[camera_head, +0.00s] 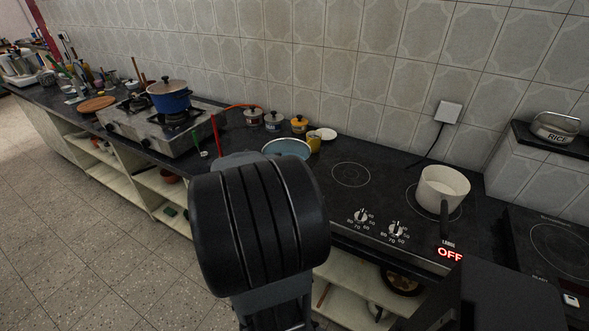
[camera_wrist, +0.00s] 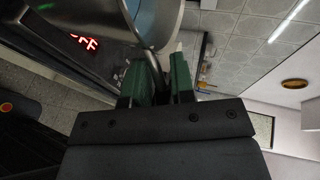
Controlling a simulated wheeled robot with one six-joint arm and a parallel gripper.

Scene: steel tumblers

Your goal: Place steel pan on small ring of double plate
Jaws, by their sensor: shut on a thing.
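My gripper (camera_wrist: 158,70) is shut on the thin handle of the steel pan (camera_wrist: 160,18). In the wrist view the pan shows only in part, cut off by the top edge. In the head view my arm hides the gripper, and a round pale-blue rim (camera_head: 287,147) behind the arm looks like the held pan. It is left of the small ring (camera_head: 351,175) of the double plate (camera_head: 385,213). The small ring is bare. I cannot tell the pan's height above the counter.
A white pot (camera_head: 443,188) with a dark handle stands on the larger right ring. Small lidded pots (camera_head: 273,120), a yellow mug (camera_head: 314,140) and a white saucer (camera_head: 327,134) stand behind the pan. A gas stove with a blue pot (camera_head: 169,97) is farther left.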

